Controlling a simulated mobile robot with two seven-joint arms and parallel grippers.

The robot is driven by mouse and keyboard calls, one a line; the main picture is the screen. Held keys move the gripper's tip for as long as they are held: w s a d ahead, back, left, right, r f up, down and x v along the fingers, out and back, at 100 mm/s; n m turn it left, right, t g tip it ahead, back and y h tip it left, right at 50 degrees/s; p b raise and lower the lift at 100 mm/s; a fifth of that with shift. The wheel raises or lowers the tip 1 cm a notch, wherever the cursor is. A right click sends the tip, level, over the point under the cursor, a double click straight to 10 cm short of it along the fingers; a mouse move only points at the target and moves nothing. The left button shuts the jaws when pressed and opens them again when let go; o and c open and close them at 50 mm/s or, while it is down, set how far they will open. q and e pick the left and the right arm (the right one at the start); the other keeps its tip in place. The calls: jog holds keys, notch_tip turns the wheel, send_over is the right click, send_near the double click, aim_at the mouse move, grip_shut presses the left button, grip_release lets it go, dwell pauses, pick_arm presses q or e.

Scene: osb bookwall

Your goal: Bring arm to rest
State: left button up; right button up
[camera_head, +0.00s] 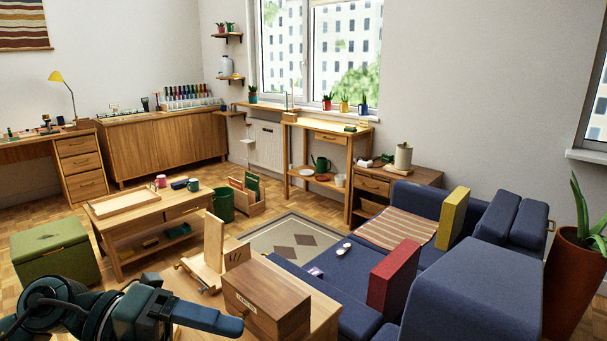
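My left arm comes in at the bottom left. Its dark blue-green end, with my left gripper (212,317), points right in front of the wooden box on the near table. I cannot make out two separate fingertips, so whether it is open or shut is unclear. No object shows clearly in it. My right gripper and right arm are not in view.
Close by are a brown wooden box (266,299) and a wooden stand (207,254) on the near table (325,318). A green ottoman (55,252) stands left, a blue sofa (470,290) right. Clear floor and a rug (293,231) lie beyond.

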pick_arm(q)
notch_tip(320, 180, up, 3)
jog(key=w+d+n+t+h+p, duration=0.2)
jog(key=n+h, duration=0.2)
jog(key=w+a+f+n+t+y+p, duration=0.2)
jog(key=w+f+n+t+y, duration=0.15)
jog(key=n+t, duration=0.55)
jog(key=w+a+f+n+t+y+p, duration=0.2)
jog(key=n+t+y, duration=0.3)
jog(key=n, duration=0.6)
jog(key=s+f+n+g+y+p, duration=0.1)
jog(key=s+f+n+g+y, duration=0.2)
jog(key=f, duration=0.7)
jog(key=s+f+n+g+y+p, duration=0.2)
jog(key=s+f+n+y, duration=0.2)
jog(key=s+f+n, duration=0.3)
notch_tip(320, 180, down, 3)
jog(key=shift+s+d+r+g+p, duration=0.15)
jog(key=shift+s+g+p, duration=0.2)
jog(key=shift+s, duration=0.55)
jog(key=shift+c, duration=0.6)
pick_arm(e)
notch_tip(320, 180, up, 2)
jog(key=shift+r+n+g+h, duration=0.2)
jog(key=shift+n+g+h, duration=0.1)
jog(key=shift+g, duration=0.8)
